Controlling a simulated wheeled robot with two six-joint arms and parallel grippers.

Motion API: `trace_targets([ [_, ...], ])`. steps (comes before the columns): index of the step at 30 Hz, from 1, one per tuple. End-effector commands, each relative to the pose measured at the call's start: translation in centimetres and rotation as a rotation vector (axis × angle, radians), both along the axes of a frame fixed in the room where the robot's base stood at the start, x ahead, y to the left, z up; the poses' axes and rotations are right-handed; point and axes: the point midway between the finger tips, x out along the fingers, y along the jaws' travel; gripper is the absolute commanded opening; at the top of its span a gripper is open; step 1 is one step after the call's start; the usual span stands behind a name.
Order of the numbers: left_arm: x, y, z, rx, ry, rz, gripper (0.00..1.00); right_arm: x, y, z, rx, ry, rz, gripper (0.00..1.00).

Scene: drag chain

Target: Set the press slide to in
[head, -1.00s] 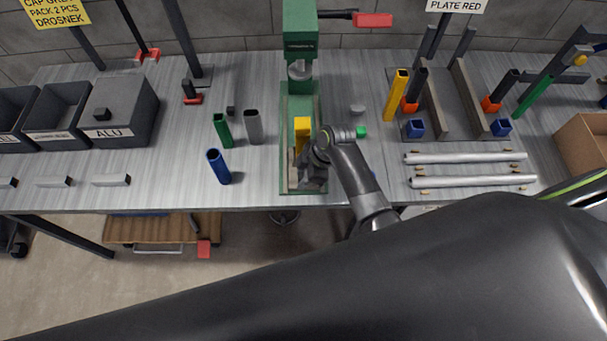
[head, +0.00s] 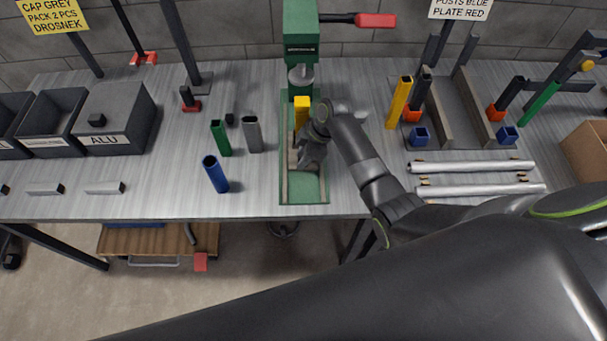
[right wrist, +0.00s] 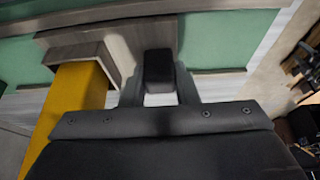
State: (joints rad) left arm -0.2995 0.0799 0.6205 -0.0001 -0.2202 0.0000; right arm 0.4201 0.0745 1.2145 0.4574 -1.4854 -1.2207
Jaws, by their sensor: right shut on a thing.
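The green press (head: 301,48) stands at the back middle of the table, with its ram above a green base (head: 308,190). A grey slide (right wrist: 105,50) runs on the base and carries an upright yellow post (head: 301,108), also large at the left of the right wrist view (right wrist: 75,105). My right gripper (head: 311,158) is over the base, just in front of the post. In the right wrist view its fingers (right wrist: 160,90) are shut on the slide's dark knob (right wrist: 159,70). My left gripper is not in view.
Green (head: 220,138), grey (head: 252,134) and blue (head: 215,174) tubes stand left of the press. A red-handled lever (head: 375,20) sticks out at its right. Metal rails (head: 470,167) lie at right, near a brown box (head: 588,145).

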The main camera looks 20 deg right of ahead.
Motion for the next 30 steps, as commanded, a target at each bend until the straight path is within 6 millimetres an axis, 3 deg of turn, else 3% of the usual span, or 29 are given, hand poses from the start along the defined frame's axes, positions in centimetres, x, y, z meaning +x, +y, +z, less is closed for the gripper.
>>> trace_targets([
  [3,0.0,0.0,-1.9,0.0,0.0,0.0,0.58,2.2,-0.6,-0.4,-0.002,-0.005,-0.001,0.0],
  [12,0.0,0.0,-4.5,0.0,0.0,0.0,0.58,5.7,-1.6,-0.3,0.0,-0.003,0.0,0.0],
  [18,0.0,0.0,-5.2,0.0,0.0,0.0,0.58,6.9,-2.0,-0.1,0.0,-0.003,0.0,0.0],
  [30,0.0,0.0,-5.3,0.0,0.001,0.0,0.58,7.3,-2.1,0.2,-0.001,-0.007,-0.002,0.0],
])
